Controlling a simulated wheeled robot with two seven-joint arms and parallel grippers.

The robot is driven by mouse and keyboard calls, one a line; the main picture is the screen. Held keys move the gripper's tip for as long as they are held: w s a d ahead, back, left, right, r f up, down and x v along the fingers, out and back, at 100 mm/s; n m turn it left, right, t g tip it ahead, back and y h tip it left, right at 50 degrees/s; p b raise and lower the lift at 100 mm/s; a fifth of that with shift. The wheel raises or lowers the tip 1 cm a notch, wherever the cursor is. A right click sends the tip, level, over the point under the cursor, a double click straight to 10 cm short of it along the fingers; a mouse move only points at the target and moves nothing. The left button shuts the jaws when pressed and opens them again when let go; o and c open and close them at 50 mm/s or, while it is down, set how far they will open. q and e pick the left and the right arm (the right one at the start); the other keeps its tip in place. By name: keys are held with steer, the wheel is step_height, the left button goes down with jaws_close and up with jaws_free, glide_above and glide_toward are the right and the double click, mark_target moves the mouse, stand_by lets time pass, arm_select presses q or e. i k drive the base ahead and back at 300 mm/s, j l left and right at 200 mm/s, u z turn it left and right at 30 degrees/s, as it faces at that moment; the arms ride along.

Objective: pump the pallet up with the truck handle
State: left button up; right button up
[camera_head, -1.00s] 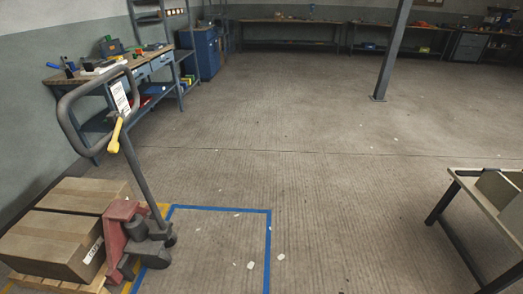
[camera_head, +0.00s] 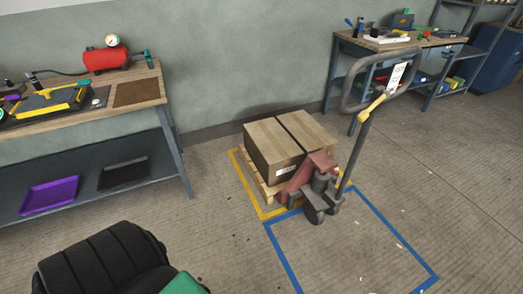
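The pallet truck (camera_head: 318,178) has a red frame and dark wheels, and stands at the edge of the yellow floor outline. Its handle (camera_head: 349,97) is a dark loop on a tilted shaft, with a yellow lever (camera_head: 373,106) and a white label. The truck's forks are hidden, and I cannot tell whether the pallet is off the floor. Neither of my grippers is in view.
A bench with a red tank (camera_head: 106,58) and a purple tray (camera_head: 49,195) stands at the left. Another bench (camera_head: 385,44) stands behind the handle. A dark ribbed object (camera_head: 100,264) fills the lower left. The blue floor outline (camera_head: 392,231) encloses bare floor.

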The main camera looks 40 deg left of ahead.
mark_target(394, 76)
steer(key=u, duration=0.8)
steer(key=i+l+u, duration=0.15)
steer(key=l+u, duration=0.2)
steer(key=i+l+u, duration=0.1)
steer(key=l+u, duration=0.3)
steer(key=l, duration=0.15)
steer(key=l+u, duration=0.35)
steer(key=l, duration=0.15)
steer(key=l+u, duration=0.15)
steer(key=l, duration=2.15)
steer(key=k, duration=0.1)
